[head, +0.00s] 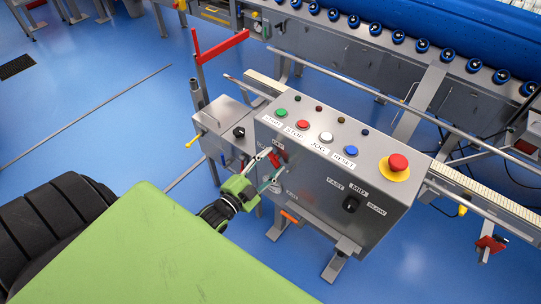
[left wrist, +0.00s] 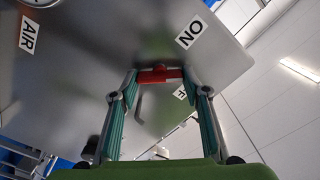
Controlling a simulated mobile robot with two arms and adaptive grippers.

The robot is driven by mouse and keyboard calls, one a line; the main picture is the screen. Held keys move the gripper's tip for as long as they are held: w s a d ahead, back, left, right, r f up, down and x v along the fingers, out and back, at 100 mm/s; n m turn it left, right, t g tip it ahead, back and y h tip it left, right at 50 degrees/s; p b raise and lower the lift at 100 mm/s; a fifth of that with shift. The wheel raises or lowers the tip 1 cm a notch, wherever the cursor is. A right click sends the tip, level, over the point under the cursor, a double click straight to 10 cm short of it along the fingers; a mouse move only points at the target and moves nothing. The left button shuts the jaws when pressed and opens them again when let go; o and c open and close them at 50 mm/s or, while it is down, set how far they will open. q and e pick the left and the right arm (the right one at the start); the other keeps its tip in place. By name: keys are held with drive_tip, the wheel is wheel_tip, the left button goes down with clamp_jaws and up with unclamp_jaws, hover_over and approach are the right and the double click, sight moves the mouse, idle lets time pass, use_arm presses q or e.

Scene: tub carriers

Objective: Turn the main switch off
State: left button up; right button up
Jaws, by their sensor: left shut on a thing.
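The main switch's red handle (left wrist: 159,76) is on the grey face of the control box (head: 330,185), between an ON label (left wrist: 190,34) and a partly hidden OFF label (left wrist: 180,93) in the left wrist view. In the head view the red handle (head: 274,159) shows at the left end of the box front. My left gripper (head: 269,164), green with teal fingers, is shut on the handle. In the left wrist view its fingertips (left wrist: 159,74) pinch the handle from both sides. The handle's exact pointing direction is hard to tell. My right gripper is not in view.
The box top carries START, STOP, JOG and RESET buttons and a red mushroom button (head: 398,162) on yellow. A black selector knob (head: 351,203) is on the front right. A smaller grey box (head: 228,130) and a red lever (head: 221,46) stand to the left. Blue floor (head: 110,130) is open.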

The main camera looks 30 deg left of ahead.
use_arm(q)
drive_tip(key=m, duration=0.4)
drive_tip(key=shift+f+m, duration=0.1)
drive_tip(key=shift+m, duration=0.2)
drive_tip(key=shift+d+m+b, duration=0.1)
drive_tip(key=shift+m+b, duration=0.3)
drive_tip(key=shift+m, duration=1.5)
drive_tip(key=o, duration=1.1)
drive_tip(key=s+a, duration=0.1)
drive_tip(key=s, duration=1.1)
